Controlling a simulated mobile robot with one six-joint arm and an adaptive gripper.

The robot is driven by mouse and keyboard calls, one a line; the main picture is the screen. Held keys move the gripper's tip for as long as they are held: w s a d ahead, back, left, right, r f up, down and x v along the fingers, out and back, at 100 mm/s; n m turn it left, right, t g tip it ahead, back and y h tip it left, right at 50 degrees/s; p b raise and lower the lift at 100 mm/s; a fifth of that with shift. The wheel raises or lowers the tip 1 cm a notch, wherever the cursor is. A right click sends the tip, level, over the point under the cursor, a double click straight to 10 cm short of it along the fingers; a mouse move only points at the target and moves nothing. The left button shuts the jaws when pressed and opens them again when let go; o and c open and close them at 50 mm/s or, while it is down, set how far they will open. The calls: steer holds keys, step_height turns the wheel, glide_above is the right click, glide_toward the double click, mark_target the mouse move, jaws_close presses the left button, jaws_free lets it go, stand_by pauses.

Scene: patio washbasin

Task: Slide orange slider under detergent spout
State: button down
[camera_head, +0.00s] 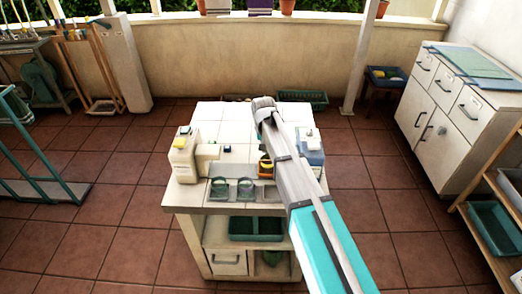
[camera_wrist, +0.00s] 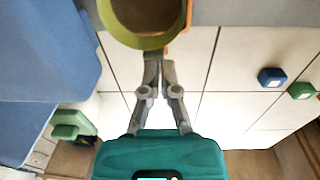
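An orange slider (camera_head: 266,168) with a dark round cup shows on the white-tiled counter, partly covered by my arm. In the wrist view, a round cup with an olive rim (camera_wrist: 148,42) and a thin orange edge (camera_wrist: 183,38) beside it lie at the top. My gripper (camera_wrist: 158,62) points at the cup's rim, its fingers together with nothing seen between them; I cannot tell whether they touch it. The head view hides the gripper behind my arm. A blue-and-white dispenser (camera_head: 311,152) stands right of my arm; its blue side (camera_wrist: 45,50) fills the wrist view's left. Its spout is not clear.
A cream dispenser (camera_head: 184,158) with a yellow top stands at the counter's left. Two green-rimmed cups (camera_head: 220,186) sit in a grey front tray. A blue block (camera_wrist: 271,77) and a green block (camera_wrist: 301,90) stand on the tiles.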

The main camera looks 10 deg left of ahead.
steer(key=s+a+r+t+h+p, duration=0.1)
steer(key=s+a+r+t+h, duration=0.1)
steer(key=a, duration=0.3)
steer(key=s+a+r+m+t+h, duration=0.1)
steer(key=s+a+r+t+h, duration=0.1)
steer(key=a, duration=0.3)
steer(key=shift+s+r+t+h+p, duration=0.3)
steer(key=shift+s+r+t+p, duration=0.15)
steer(key=shift+r, duration=0.35)
steer(key=shift+w+f, duration=0.15)
steer(key=shift+f, duration=0.05)
steer(key=b+x, duration=0.8)
steer(key=x, duration=0.2)
steer(key=shift+f+b, duration=0.1)
steer(key=shift+b, duration=0.2)
steer(key=shift+d+r, duration=0.25)
steer(key=shift+d, duration=0.9)
steer(key=shift+w+d, duration=0.15)
steer(key=shift+d, duration=0.6)
